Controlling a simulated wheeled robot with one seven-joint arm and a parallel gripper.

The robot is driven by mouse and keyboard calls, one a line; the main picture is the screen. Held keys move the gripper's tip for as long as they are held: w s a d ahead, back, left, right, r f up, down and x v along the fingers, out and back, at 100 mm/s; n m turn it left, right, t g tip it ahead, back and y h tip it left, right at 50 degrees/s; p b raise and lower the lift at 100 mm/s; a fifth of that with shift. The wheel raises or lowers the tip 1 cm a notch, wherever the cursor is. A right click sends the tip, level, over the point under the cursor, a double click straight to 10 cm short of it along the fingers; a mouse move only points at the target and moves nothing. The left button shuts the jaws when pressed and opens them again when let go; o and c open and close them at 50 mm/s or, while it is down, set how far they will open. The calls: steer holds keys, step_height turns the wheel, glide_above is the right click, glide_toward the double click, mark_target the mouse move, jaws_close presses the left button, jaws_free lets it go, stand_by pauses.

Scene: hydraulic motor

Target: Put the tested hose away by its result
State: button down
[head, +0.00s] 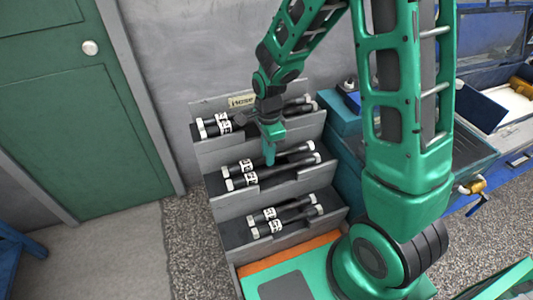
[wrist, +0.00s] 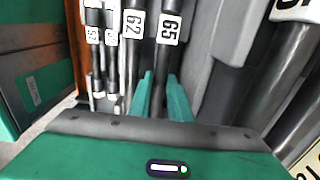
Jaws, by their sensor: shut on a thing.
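My gripper (head: 268,158) reaches down at the middle shelf of the grey stepped rack (head: 207,160). In the wrist view its two green fingers (wrist: 160,98) are shut on the black hose tagged 65 (wrist: 167,55), which lies along the shelf. A hose tagged 62 (wrist: 133,50) lies close beside it. In the head view this middle pair (head: 290,151) has white end fittings and white tags too small to read surely. The fingertips hide part of the hoses there. No test result shows.
More tagged hoses lie in pairs on the top shelf (head: 215,126) and bottom shelf (head: 285,220). The rack carries a small sign (head: 241,100). A green door (head: 85,110) is at left. A teal cabinet (head: 345,150) stands close at the rack's right.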

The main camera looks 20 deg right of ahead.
steer(key=shift+f, duration=0.1)
steer(key=c, duration=1.6)
jaws_free()
steer(key=shift+o, duration=0.2)
step_height(320, 180, up, 11)
steer(key=shift+f, duration=0.15)
steer(key=shift+d, duration=0.1)
